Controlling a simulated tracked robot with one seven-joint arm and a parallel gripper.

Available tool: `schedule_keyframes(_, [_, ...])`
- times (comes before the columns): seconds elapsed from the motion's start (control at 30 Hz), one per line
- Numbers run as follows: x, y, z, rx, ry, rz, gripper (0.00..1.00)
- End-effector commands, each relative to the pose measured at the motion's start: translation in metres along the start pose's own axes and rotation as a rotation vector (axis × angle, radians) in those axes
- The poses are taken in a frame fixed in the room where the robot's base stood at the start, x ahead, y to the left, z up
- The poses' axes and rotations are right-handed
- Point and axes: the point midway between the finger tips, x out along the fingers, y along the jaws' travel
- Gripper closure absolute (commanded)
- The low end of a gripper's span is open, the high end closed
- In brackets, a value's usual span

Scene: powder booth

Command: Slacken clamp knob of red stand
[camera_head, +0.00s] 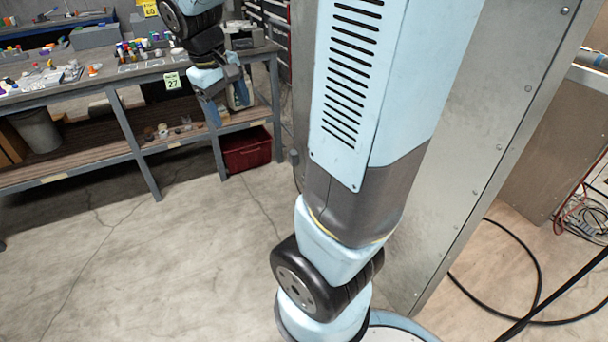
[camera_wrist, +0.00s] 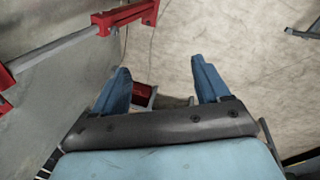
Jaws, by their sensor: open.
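Red bracket-like parts (camera_wrist: 125,14) with a grey bar (camera_wrist: 52,50) running between them are at the upper left of the wrist view. They may belong to the red stand, but I cannot tell for sure. No clamp knob can be made out on them. My gripper (camera_wrist: 160,82) is open, its two blue fingers wide apart with nothing held. The red parts lie off to the left of the fingers, apart from them. In the head view my gripper (camera_head: 224,98) hangs by the workbench's front edge, and no red stand can be made out.
A workbench (camera_head: 135,75) with small coloured bottles and a lower shelf stands at the left. A red bin (camera_head: 247,152) sits under its right end. A grey metal panel (camera_head: 480,130) rises at the right, with black cables (camera_head: 535,275) beyond it. The concrete floor (camera_head: 130,260) at the left is clear.

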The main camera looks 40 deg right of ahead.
Motion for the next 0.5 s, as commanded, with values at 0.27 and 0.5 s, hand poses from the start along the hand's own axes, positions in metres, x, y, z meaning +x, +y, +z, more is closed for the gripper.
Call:
schedule_keyframes(0.27, [0.058,0.022,-0.041,-0.102,-0.18,0.08,0.25])
schedule_keyframes(0.5, [0.114,0.039,-0.07,-0.196,-0.331,0.156,0.25])
